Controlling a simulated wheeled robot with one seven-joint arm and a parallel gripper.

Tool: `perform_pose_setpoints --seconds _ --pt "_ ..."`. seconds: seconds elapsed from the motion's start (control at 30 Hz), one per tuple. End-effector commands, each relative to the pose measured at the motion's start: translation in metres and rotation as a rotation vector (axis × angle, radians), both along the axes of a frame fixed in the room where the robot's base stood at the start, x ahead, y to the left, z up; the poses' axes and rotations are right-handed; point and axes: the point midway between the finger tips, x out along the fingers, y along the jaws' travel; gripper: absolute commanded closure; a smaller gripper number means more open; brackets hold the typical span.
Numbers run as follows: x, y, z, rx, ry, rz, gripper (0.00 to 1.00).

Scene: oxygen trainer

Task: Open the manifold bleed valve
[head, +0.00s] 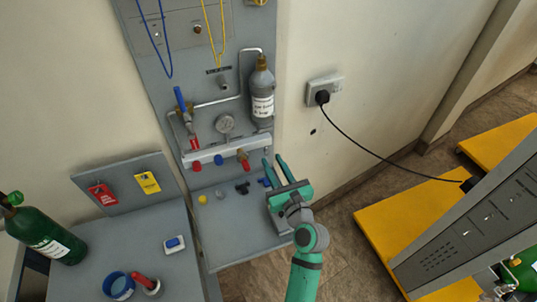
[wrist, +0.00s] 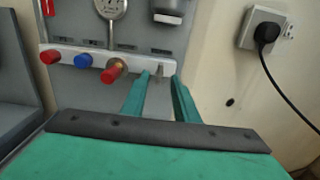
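The manifold is a pale bar (head: 225,149) across the grey wall panel, and it also shows in the wrist view (wrist: 75,56). It carries a red knob (wrist: 50,57), a blue knob (wrist: 83,60) and a red knob on a brass body (wrist: 113,71). A small grey fitting (wrist: 160,70) shows at the bar's right end; I cannot tell for certain which part is the bleed valve. My gripper (head: 272,159) is open and empty, its teal fingers pointing at the right end of the bar. In the wrist view the fingertips (wrist: 163,77) appear on either side of the small fitting; contact cannot be told.
A pressure gauge (head: 225,124) and a grey bottle (head: 262,95) sit above the bar. Small coloured parts, including a yellow one (head: 202,199), lie on the shelf below. A wall socket (head: 324,91) with a black cable is at right.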

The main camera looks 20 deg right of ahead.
Motion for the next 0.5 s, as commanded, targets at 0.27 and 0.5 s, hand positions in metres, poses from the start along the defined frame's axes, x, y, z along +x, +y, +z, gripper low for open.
perform_pose_setpoints --seconds 0.27,0.5 --pt "0.037 0.002 0.001 0.0 -0.001 0.001 0.73" --pt "0.045 0.002 0.0 -0.001 0.0 0.0 0.73"
